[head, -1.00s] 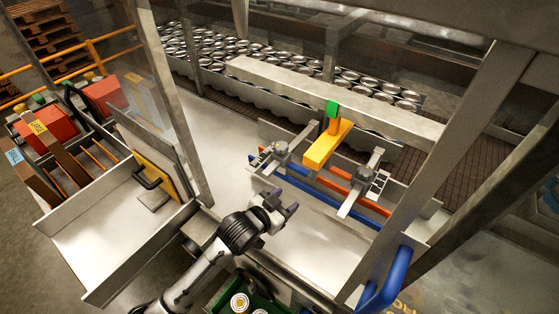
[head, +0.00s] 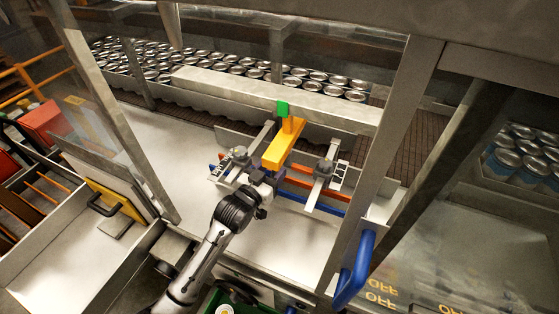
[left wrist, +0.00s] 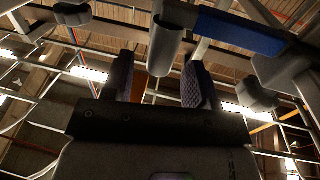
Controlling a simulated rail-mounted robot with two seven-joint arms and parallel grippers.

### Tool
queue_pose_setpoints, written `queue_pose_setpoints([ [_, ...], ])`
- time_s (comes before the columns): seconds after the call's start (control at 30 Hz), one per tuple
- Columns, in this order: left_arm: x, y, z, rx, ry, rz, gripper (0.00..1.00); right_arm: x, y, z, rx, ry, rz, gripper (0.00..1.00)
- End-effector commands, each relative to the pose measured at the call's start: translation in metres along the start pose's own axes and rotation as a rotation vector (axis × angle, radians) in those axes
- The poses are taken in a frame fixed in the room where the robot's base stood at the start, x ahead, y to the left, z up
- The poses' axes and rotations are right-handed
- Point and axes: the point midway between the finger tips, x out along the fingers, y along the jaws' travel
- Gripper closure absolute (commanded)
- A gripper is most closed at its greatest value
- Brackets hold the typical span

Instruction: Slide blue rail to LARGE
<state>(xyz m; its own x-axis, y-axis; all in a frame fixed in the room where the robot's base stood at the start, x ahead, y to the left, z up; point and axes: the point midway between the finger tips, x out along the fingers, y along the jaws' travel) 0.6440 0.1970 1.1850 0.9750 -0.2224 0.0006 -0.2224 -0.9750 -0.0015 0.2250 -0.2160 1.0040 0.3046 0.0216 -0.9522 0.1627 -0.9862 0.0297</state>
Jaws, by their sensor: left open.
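The blue rail (head: 294,196) runs across the front of the rail assembly in the head view, with an orange rail (head: 293,183) behind it. My gripper hides part of the blue rail. The blue rail also shows in the left wrist view (left wrist: 240,32), at upper right. My left gripper (head: 264,181) is at the front of the assembly, close to the blue rail. In the left wrist view its fingers (left wrist: 159,78) are apart, with a grey cylindrical part (left wrist: 166,45) beyond and between them. I cannot tell whether they touch anything. A LARGE mark is not readable here.
Grey clamps stand left (head: 237,166) and right (head: 326,171) on the rails. Frame posts, a blue handle (head: 354,270) and a yellow-edged panel (head: 115,200) flank the bare metal deck.

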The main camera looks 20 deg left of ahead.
Motion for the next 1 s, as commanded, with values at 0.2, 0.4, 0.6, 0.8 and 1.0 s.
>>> queue_pose_setpoints([
  [0.2,0.028,0.001,0.000,-0.001,0.000,0.001,0.47,-0.001,0.002,-0.001,-0.007,0.000,0.006,1.00],
  [0.4,0.039,0.000,0.000,0.000,0.000,0.000,0.47,-0.002,0.003,-0.001,-0.009,0.000,0.008,1.00],
  [0.6,0.041,0.000,0.000,0.000,-0.001,0.000,0.47,-0.002,0.003,-0.001,-0.009,0.000,0.007,1.00],
  [0.8,0.041,0.000,0.000,0.000,-0.001,0.001,0.51,-0.002,0.002,-0.001,-0.005,0.001,0.004,1.00],
  [1.0,0.041,0.000,0.000,0.000,-0.001,0.001,0.70,-0.002,0.000,-0.001,-0.001,0.002,0.000,1.00],
])
